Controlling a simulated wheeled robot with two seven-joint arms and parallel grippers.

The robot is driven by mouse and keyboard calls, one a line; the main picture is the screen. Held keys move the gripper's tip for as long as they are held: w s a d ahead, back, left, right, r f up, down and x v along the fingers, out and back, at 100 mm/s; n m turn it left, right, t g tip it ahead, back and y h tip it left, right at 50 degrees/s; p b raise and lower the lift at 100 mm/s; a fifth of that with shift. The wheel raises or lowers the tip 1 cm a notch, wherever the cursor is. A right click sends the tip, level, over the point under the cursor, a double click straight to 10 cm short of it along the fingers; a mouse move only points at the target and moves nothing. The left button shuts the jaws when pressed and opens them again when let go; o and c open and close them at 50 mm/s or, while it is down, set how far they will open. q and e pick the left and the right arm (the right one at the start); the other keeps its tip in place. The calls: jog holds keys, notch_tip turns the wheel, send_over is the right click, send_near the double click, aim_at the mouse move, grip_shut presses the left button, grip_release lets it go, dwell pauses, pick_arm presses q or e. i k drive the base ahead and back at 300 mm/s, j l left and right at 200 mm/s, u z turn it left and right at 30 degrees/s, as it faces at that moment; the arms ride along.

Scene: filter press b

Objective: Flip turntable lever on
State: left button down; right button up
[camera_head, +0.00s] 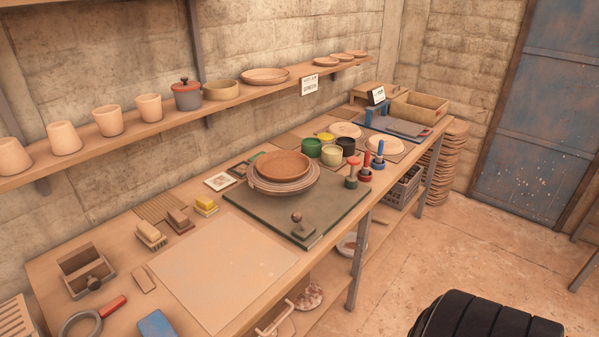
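The turntable (268,187) is a round clay-coloured disc with a brown bowl-like piece (283,164) on top. It stands on a dark green square board (325,207) in the middle of the workbench. A small lever-like part with a brown round knob (297,217) sits at the board's front corner; its on or off position cannot be told at this size. Red- and blue-topped upright pieces stand right of the turntable, among them a red one (352,168). Neither of my grippers is in view.
The bench (120,250) runs along a brick wall under a shelf (80,157) with cups and plates. Small jars, among them a green one (311,147), crowd behind the turntable's right side. A bare pale sheet (222,268) lies in front left. The floor (430,245) at right is open.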

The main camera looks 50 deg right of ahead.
aim_at(297, 217)
jog(key=z, duration=1.45)
